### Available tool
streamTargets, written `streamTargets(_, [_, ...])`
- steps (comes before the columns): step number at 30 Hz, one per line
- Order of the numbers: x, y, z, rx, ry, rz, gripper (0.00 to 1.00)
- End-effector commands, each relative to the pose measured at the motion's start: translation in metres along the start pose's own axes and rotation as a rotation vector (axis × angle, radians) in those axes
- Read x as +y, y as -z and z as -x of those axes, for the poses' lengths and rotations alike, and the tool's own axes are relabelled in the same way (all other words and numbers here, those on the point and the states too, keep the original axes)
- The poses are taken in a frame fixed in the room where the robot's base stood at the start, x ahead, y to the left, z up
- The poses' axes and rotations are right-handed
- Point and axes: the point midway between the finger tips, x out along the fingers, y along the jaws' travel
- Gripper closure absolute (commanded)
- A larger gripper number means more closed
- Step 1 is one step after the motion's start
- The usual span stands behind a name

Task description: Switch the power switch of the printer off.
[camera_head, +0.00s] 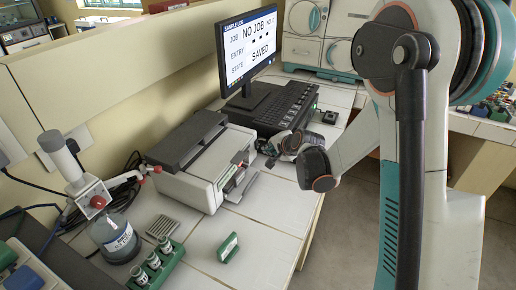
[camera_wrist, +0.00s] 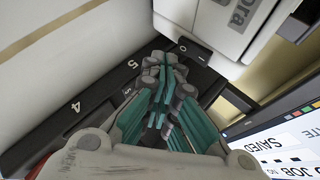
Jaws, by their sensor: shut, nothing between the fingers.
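The printer (camera_head: 190,170) is a white box with a dark grey top on the bench, left of the keyboard. In the wrist view, part of its white body (camera_wrist: 225,25) fills the top right. A small black part with light marks, apparently the power switch (camera_wrist: 194,49), shows below that body; I cannot tell which side is pressed. My gripper (camera_head: 266,150) is at the printer's right end. In the wrist view its teal and grey fingers (camera_wrist: 163,65) are together and empty, with the tips close to the switch. I cannot tell whether they touch it.
The monitor (camera_head: 248,48) reads NO JOB and SAVED, behind the keyboard (camera_head: 287,105). Bare bench (camera_head: 262,225) lies to the right of the block.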

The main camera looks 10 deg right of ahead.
Motion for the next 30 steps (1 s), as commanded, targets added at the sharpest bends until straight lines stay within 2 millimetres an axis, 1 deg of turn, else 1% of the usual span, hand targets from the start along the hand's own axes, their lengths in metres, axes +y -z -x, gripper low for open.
streamTargets(8, [-0.0003, -0.0005, -0.0006, 0.000, 0.000, 0.000, 1.00])
streamTargets(16, [-0.0040, -0.0047, -0.0058, -0.001, 0.000, 0.001, 1.00])
streamTargets(30, [-0.0049, -0.0049, -0.0063, 0.000, 0.000, 0.001, 1.00])
